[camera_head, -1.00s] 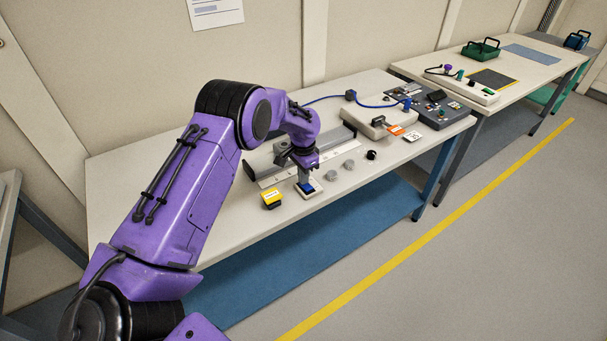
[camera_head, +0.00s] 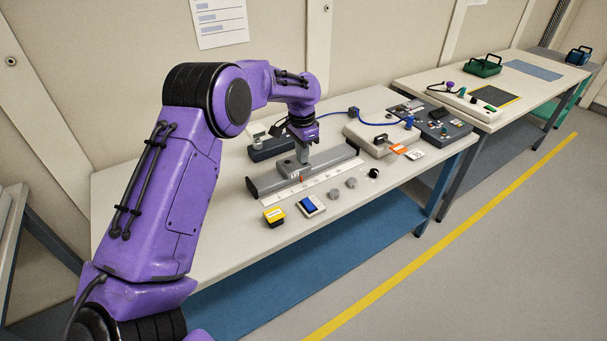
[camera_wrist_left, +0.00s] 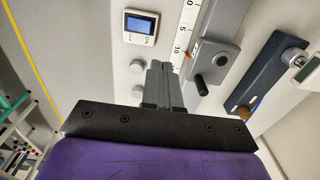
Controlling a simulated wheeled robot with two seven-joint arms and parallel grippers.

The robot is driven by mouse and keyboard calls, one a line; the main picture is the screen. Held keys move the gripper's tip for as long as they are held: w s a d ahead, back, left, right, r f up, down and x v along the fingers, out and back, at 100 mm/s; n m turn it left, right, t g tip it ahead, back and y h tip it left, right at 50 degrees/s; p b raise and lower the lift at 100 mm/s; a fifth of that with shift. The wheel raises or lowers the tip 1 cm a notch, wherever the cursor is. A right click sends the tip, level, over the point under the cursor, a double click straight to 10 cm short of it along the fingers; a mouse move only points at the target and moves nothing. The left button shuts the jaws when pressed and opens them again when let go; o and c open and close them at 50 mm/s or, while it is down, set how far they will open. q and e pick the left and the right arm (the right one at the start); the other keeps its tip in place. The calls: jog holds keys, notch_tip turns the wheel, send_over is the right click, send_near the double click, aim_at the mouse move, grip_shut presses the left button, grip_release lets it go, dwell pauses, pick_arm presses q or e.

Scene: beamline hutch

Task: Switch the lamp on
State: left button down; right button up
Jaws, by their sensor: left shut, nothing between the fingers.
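A small white switch box with a blue face (camera_head: 309,204) lies near the front edge of the bench. It also shows in the left wrist view (camera_wrist_left: 140,27), with small lettering beside the blue face that seems to include "ON". No lamp can be clearly picked out, so I cannot tell whether one is lit. My left gripper (camera_head: 302,160) is shut and empty, above the grey rail unit behind the switch box and apart from the box. Its closed fingers also show in the left wrist view (camera_wrist_left: 161,72). My right gripper is not in view.
A yellow block (camera_head: 273,215) sits left of the switch box. Grey knobs (camera_head: 335,195) and a black ring (camera_head: 373,173) lie right of it. The grey rail unit (camera_head: 268,186) with a scale stands behind. A dark box (camera_head: 268,148) is at the wall. The bench's front left is clear.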

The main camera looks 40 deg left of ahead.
aim_at(306, 201)
pick_arm(q)
jog(key=s+d+y, duration=0.2)
jog(key=s+d, duration=0.1)
jog(key=d, duration=0.3)
jog(key=shift+t, duration=0.3)
jog(key=a+f+p, duration=0.1)
jog(key=f, duration=0.3)
jog(key=f+p, duration=0.1)
jog(key=f, duration=0.3)
jog(key=w+a+f+p, duration=0.1)
jog(key=f+p, duration=0.1)
jog(key=f, duration=0.2)
jog(key=shift+a+f, duration=0.3)
jog(key=shift+a, duration=0.05)
jog(key=shift+w+a+f, duration=0.15)
jog(key=shift+f, duration=0.4)
